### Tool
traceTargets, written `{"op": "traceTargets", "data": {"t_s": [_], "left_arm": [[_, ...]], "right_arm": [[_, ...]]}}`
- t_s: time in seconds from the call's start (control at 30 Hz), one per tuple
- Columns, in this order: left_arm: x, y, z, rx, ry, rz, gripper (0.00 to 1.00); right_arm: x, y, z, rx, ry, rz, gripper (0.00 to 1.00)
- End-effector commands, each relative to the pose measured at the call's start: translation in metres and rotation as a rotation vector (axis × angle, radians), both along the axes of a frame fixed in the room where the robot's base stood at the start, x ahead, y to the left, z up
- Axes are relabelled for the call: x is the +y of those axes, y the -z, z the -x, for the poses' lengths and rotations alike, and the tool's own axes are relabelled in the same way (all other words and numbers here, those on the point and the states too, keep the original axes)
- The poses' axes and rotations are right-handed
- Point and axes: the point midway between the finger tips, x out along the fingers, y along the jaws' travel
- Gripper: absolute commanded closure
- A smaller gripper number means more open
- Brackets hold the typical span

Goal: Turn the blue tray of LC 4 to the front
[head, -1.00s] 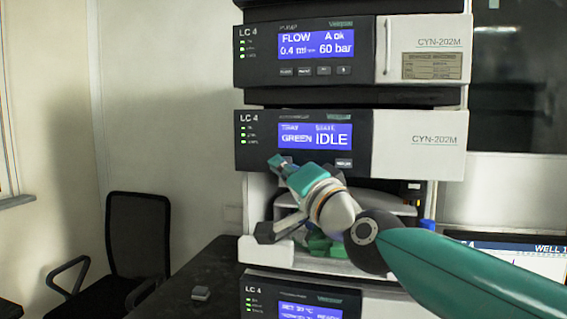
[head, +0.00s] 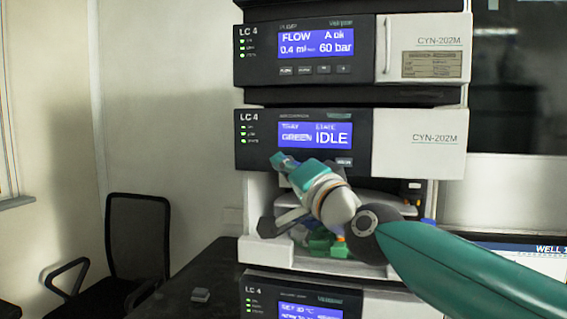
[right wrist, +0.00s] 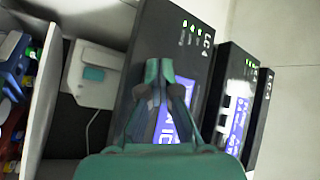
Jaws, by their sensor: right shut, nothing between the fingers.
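The LC 4 autosampler panel (head: 255,155) has a display (head: 315,134) that shows tray GREEN and state IDLE. My right gripper (head: 280,159) is shut and empty, its tips in front of the panel's lower edge, just below the display. I cannot tell whether they touch a button. The open bay below holds a green tray (head: 318,241) at the front, partly behind my arm. In the right wrist view a blue tray (right wrist: 14,76) shows at the left edge. My right gripper (right wrist: 163,75) covers part of the panel there. My left gripper is not in view.
The pump module (head: 440,65) is above and another LC 4 module (head: 262,290) below. A chair (head: 138,235) stands farther left. A monitor (head: 530,250) is at right.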

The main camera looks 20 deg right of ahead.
Motion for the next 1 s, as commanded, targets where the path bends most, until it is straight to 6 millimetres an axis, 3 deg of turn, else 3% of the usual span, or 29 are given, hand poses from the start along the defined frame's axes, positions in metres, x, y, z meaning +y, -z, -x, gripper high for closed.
{"op": "traceTargets", "data": {"t_s": [0.6,1.0], "left_arm": [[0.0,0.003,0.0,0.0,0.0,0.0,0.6],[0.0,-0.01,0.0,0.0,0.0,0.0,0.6]], "right_arm": [[-0.002,0.0,-0.003,0.0,0.0,0.0,1.0],[0.006,-0.001,0.01,0.0,-0.001,0.0,1.0]]}}
